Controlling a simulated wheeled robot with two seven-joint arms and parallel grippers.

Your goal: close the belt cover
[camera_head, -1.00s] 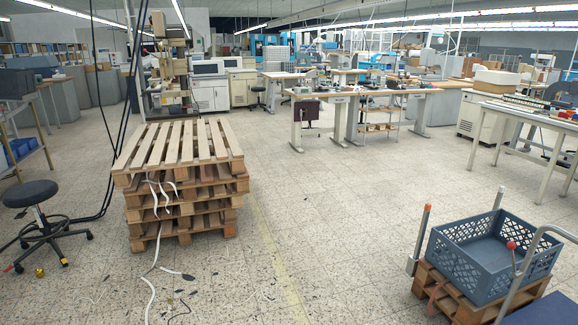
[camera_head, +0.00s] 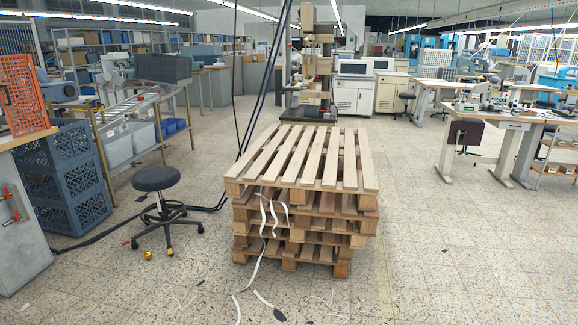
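I cannot make out a belt cover in the head view. A tall machine (camera_head: 310,65) with a column stands behind the pallets; whether it carries the cover is too small to tell. Neither of my grippers shows in the view.
A stack of wooden pallets (camera_head: 305,160) stands in the middle, with a black stool (camera_head: 157,180) and cables on the floor at its left. Blue-grey crates (camera_head: 70,180) are stacked at the left edge. Workbenches (camera_head: 500,120) stand at the right.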

